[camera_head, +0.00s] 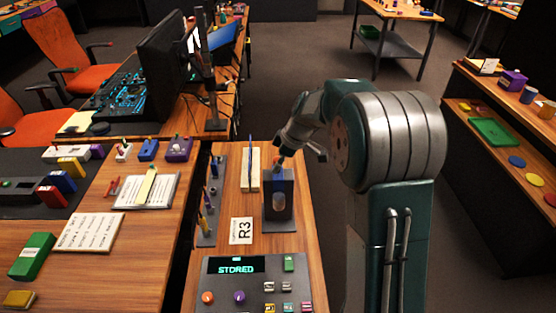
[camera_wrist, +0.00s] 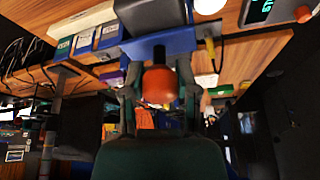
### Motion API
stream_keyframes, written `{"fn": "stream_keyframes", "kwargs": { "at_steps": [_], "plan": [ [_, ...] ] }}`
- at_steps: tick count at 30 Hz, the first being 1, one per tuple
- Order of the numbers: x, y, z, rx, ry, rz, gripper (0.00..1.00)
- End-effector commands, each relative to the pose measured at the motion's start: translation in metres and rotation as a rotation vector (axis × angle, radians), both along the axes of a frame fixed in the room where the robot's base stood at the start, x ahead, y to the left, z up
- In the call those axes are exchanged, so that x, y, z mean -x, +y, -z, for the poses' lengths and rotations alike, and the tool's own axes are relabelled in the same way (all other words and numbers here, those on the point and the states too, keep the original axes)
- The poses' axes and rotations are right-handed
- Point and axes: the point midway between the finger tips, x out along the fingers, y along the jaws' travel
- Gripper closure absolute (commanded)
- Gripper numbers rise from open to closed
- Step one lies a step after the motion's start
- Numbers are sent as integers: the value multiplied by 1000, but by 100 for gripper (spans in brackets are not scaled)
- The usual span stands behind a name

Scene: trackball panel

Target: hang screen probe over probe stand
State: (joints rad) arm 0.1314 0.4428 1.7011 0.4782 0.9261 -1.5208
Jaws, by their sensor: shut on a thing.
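My gripper (camera_head: 280,160) is at the top of a dark upright block at the back of the narrow wooden desk. In the wrist view, my gripper's fingers (camera_wrist: 159,92) are closed around a rounded orange piece (camera_wrist: 158,84), which looks like the end of the screen probe. The dark block, probably the probe stand (camera_head: 286,212), has a blue part and a grey rounded part at its front. In the wrist view, a dark block (camera_wrist: 150,15) and a blue bar lie just beyond the orange piece. Whether the probe rests on the stand cannot be told.
An R3 card (camera_head: 241,231) lies in front, before a control panel (camera_head: 225,288) whose display reads STORED. A grey rack (camera_head: 207,233) with slim tools lines the left edge.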

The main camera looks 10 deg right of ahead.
Motion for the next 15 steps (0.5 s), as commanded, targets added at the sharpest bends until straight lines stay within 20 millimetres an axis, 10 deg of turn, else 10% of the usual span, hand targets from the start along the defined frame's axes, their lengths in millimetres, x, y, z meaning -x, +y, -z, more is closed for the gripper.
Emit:
{"fn": "stream_keyframes", "kwargs": {
  "at_steps": [6,7,9,15],
  "plan": [
    [0,0,0,0,-1,0,100],
    [0,0,0,0,-1,0,56],
    [0,0,0,0,-1,0,24],
    [0,0,0,0,-1,0,20]
  ]
}}
